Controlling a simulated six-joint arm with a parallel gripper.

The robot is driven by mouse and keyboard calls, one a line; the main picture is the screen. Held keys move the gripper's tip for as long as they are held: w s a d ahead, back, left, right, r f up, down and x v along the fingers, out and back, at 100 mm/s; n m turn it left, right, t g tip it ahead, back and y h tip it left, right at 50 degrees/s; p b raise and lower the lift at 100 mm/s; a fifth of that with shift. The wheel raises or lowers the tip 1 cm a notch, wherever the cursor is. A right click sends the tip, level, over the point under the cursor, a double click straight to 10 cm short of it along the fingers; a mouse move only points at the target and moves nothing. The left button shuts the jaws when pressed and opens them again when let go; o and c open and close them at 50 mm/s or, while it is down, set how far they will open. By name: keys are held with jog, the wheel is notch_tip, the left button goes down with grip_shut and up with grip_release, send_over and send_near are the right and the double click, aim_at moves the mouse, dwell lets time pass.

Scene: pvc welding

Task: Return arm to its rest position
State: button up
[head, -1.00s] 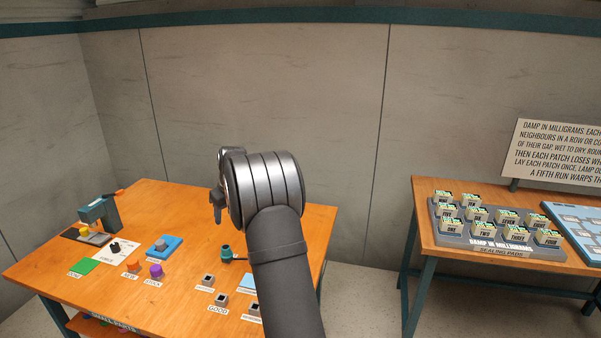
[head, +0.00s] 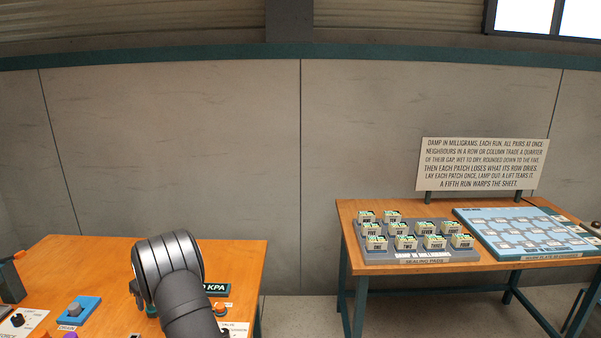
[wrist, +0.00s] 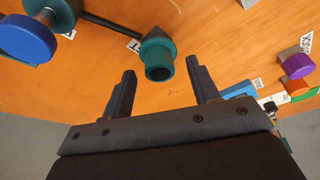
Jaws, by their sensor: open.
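My arm (head: 172,278) rises from the bottom of the head view over the right part of the left orange table (head: 75,260). My gripper (wrist: 161,66) is open in the wrist view, its two dark fingers spread with nothing between them. A teal fitting with a round dark opening (wrist: 156,57) shows beyond the fingertips, apart from them. In the head view the gripper is mostly hidden behind the arm.
A blue block marked drain (head: 80,310) sits on the left table. The right table carries the grey sealing pads tray (head: 378,256), a blue plate (head: 490,226) and a sign (head: 480,164). A floor gap separates the tables. A blue knob (wrist: 28,37) shows at the wrist view's upper left.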

jog(key=shift+r, duration=0.25)
jog(key=v, duration=1.7)
jog(key=x, duration=1.7)
jog(key=shift+d, duration=0.1)
jog(key=shift+w+a+r, duration=0.1)
jog(key=shift+a+r, duration=0.1)
jog(key=shift+r, duration=0.05)
notch_tip(320, 180, up, 8)
jog(key=shift+d+f, duration=0.1)
jog(key=shift+f, duration=0.05)
notch_tip(320, 180, down, 8)
jog(key=shift+f, duration=0.1)
jog(key=v, duration=1.1)
jog(key=shift+r, duration=0.3)
